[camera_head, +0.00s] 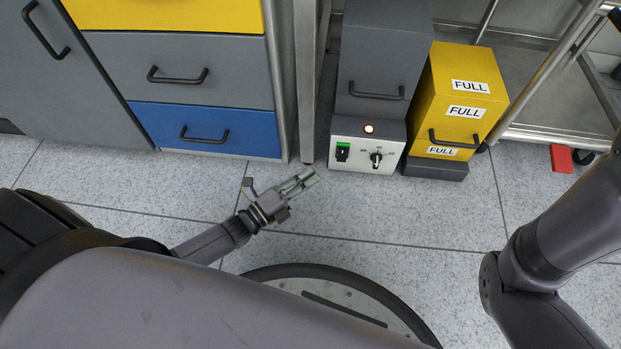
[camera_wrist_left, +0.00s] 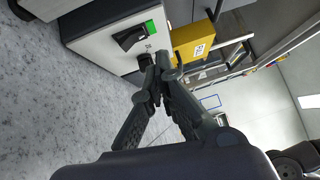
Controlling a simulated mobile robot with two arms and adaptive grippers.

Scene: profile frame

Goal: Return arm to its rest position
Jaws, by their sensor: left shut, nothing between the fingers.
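My left gripper (camera_head: 299,182) is low over the tiled floor in the head view, in front of a grey machine. In the left wrist view my left gripper (camera_wrist_left: 156,84) has its fingertips together, with nothing between them. The machine's white control panel (camera_head: 366,153) has a green-topped black switch, a black knob and a lit orange lamp. In the left wrist view the panel (camera_wrist_left: 118,42) is just beyond the fingertips; I cannot tell the exact gap. My right arm (camera_head: 560,235) shows at the right edge, but its gripper is out of view.
A cabinet with a yellow, a grey and a blue drawer (camera_head: 206,130) stands at left, all shut. A yellow bin (camera_head: 458,95) marked FULL stands right of the machine. The floor (camera_head: 400,215) in front is clear.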

